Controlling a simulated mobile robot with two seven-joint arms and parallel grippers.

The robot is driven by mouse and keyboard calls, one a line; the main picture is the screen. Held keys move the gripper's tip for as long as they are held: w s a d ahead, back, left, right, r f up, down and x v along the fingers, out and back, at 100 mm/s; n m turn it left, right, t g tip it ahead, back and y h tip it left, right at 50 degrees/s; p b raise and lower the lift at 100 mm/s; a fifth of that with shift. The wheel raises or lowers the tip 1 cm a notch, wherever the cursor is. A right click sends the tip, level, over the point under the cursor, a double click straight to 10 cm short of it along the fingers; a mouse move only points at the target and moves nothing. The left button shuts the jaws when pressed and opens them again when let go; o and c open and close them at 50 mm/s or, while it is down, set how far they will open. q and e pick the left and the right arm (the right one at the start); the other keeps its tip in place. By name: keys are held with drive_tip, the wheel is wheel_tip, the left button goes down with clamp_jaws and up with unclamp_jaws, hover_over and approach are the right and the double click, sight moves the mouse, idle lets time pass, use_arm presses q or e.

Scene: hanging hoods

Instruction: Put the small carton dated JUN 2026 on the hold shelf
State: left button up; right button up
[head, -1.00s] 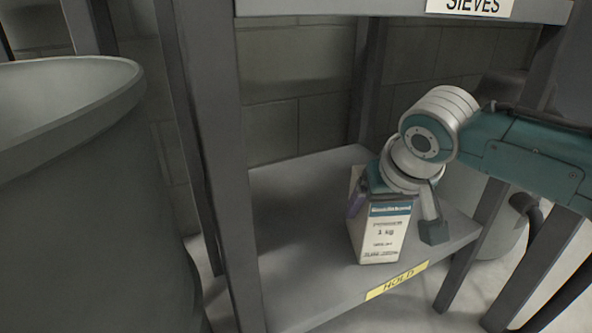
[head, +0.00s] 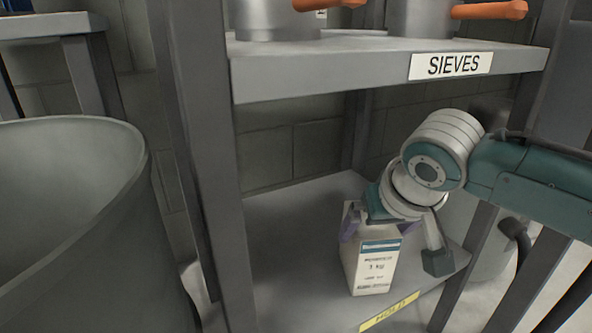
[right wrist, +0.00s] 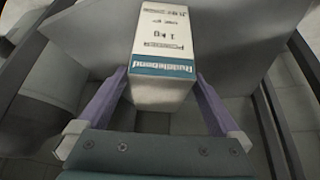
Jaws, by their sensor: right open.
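A small white carton with a teal band and "1 kg" print (head: 374,268) stands upright on the lower shelf, the hold shelf (head: 285,235), near its front edge. A yellow HOLD label (head: 389,312) marks that edge. The carton's date is too small to read. My left gripper is not in view.
The upper shelf, labelled SIEVES (head: 450,65), hangs above my right arm and holds grey sieves with orange handles (head: 488,10). A large grey bin (head: 70,220) stands at left. Shelf posts (head: 200,160) frame the opening. The hold shelf is bare left of the carton.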

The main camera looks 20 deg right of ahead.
drive_tip(key=p+v, duration=0.5)
drive_tip(key=v, duration=0.2)
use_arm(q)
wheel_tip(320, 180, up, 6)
use_arm(e)
drive_tip(key=s+a+r+n+g+y, duration=0.1)
drive_tip(key=s+a, duration=0.3)
drive_tip(key=s, duration=0.6)
drive_tip(key=s+a+r+n+g+y, duration=0.1)
drive_tip(key=s+a+n, duration=0.3)
drive_tip(key=s, duration=0.7)
drive_tip(key=shift+n, duration=0.3)
drive_tip(key=shift+r, duration=0.15)
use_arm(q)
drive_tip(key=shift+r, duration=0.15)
use_arm(e)
drive_tip(key=shift+r, duration=0.1)
use_arm(q)
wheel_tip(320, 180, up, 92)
drive_tip(key=p, duration=9.1)
use_arm(e)
wheel_tip(320, 180, up, 92)
drive_tip(key=shift+w, duration=0.1)
